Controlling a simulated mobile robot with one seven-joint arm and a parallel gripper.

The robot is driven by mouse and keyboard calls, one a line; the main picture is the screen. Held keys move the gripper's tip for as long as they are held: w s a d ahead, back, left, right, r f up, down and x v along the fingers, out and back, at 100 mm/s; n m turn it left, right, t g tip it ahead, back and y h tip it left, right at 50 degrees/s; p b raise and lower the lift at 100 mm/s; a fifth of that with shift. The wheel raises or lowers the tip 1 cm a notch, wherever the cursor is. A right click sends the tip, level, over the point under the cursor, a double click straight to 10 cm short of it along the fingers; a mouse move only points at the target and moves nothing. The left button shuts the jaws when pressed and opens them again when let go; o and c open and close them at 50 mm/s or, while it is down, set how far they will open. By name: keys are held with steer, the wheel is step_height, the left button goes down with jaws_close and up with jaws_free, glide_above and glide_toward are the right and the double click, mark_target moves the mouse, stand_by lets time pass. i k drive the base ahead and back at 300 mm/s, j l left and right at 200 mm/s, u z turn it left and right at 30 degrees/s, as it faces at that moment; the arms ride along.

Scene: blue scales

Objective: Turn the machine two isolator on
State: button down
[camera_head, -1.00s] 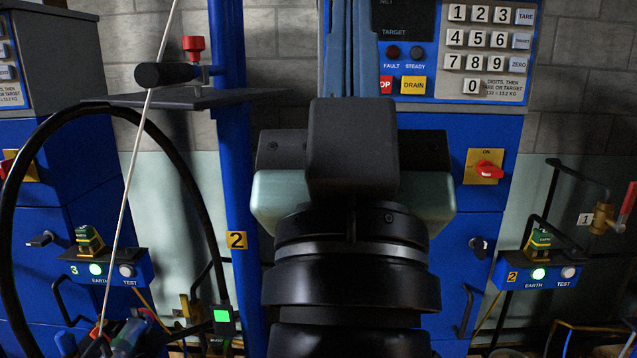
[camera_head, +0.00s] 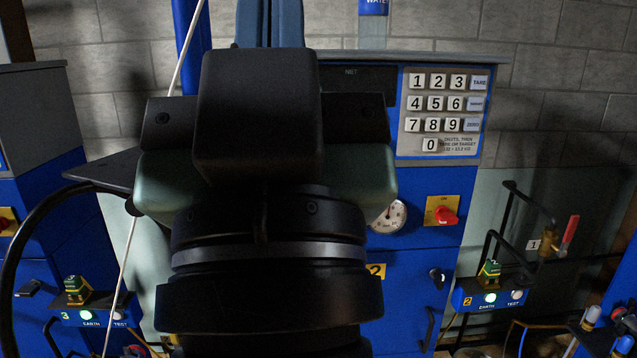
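The isolator of machine two (camera_head: 445,214) is a red rotary handle on a yellow plate, on the blue cabinet front (camera_head: 415,235) below the keypad. Its handle lies roughly sideways, tilted down to the right; the plate's lettering is too small to read. A yellow "2" label (camera_head: 376,271) is on the same cabinet. My gripper (camera_head: 265,130) is seen from behind, in front of and left of the isolator, apart from it in the picture. Its fingers are hidden behind its body, so I cannot see whether it is open or shut.
A keypad panel (camera_head: 440,110) is above the isolator, and a round gauge (camera_head: 388,217) is left of it. An earth/test box marked 2 (camera_head: 490,297) and a red-handled valve (camera_head: 570,235) stand right. A box marked 3 (camera_head: 90,315) and a black hose are left.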

mark_target(443, 216)
steer(key=i+l, duration=0.2)
steer(key=l, duration=0.15)
steer(key=i+l, duration=0.4)
steer(key=l, duration=0.25)
